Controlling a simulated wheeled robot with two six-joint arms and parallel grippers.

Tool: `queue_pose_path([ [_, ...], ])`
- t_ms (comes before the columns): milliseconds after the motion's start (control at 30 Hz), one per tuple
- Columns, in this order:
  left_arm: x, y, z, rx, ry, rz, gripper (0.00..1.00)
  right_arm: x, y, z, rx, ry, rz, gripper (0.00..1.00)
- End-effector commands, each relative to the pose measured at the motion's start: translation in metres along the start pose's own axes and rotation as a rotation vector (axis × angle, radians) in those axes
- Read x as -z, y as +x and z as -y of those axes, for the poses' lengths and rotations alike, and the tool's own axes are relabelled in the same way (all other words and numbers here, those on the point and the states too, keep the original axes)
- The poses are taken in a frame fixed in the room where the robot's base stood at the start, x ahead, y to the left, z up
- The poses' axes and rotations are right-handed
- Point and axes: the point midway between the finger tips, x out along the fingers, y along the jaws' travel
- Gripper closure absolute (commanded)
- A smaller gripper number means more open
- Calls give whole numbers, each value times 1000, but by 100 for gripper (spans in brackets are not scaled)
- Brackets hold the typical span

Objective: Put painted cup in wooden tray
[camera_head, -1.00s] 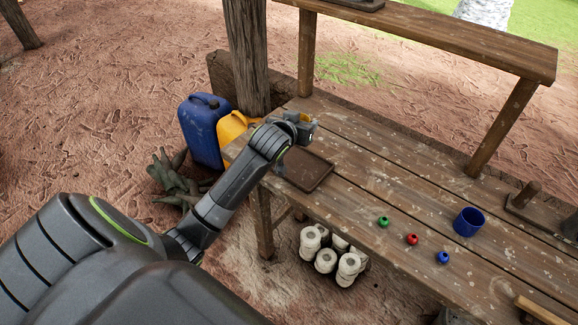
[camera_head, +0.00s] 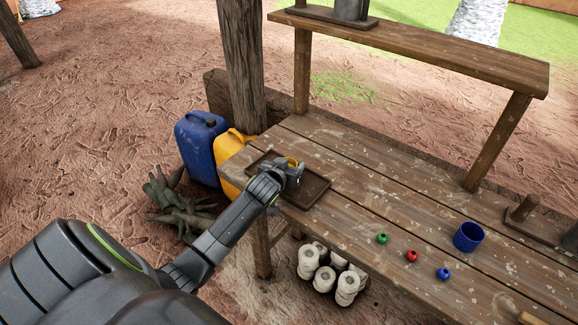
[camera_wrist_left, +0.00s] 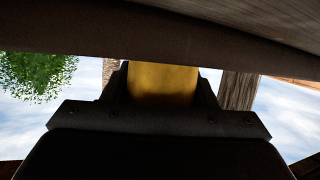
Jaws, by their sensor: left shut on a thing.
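The wooden tray (camera_head: 317,190) is a flat, dark brown tray with a low rim at the left end of the bench. My left gripper (camera_head: 293,174) is over the tray and hides part of it. It is shut on a yellow, rounded thing that I take for the painted cup (camera_head: 292,161); only a small part of it shows. In the left wrist view the cup (camera_wrist_left: 163,84) is a yellow band between the dark fingers. I cannot tell whether it touches the tray. My right gripper is out of view.
The wooden bench (camera_head: 360,205) holds a blue mug (camera_head: 468,237) and green (camera_head: 382,239), red (camera_head: 412,256) and blue (camera_head: 443,274) small round things at right. A blue can (camera_head: 200,150) and a wooden post (camera_head: 245,70) stand beyond its left end. A raised shelf (camera_head: 430,45) runs behind.

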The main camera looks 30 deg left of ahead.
Motion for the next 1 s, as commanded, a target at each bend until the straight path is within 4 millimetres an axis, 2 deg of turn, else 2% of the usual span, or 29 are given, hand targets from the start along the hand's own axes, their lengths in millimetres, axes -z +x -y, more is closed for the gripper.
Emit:
queue_pose_path([
  [233,-3,1,0,0,0,1,73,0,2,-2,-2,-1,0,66],
  [267,-3,1,0,0,0,1,46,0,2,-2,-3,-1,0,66],
  [433,-2,1,0,0,0,1,25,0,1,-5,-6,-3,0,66],
  [767,2,-1,0,0,0,-1,25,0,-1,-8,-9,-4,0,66],
  [867,0,-7,0,0,0,0,25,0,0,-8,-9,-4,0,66],
  [1000,0,-25,0,0,0,0,25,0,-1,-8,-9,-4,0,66],
])
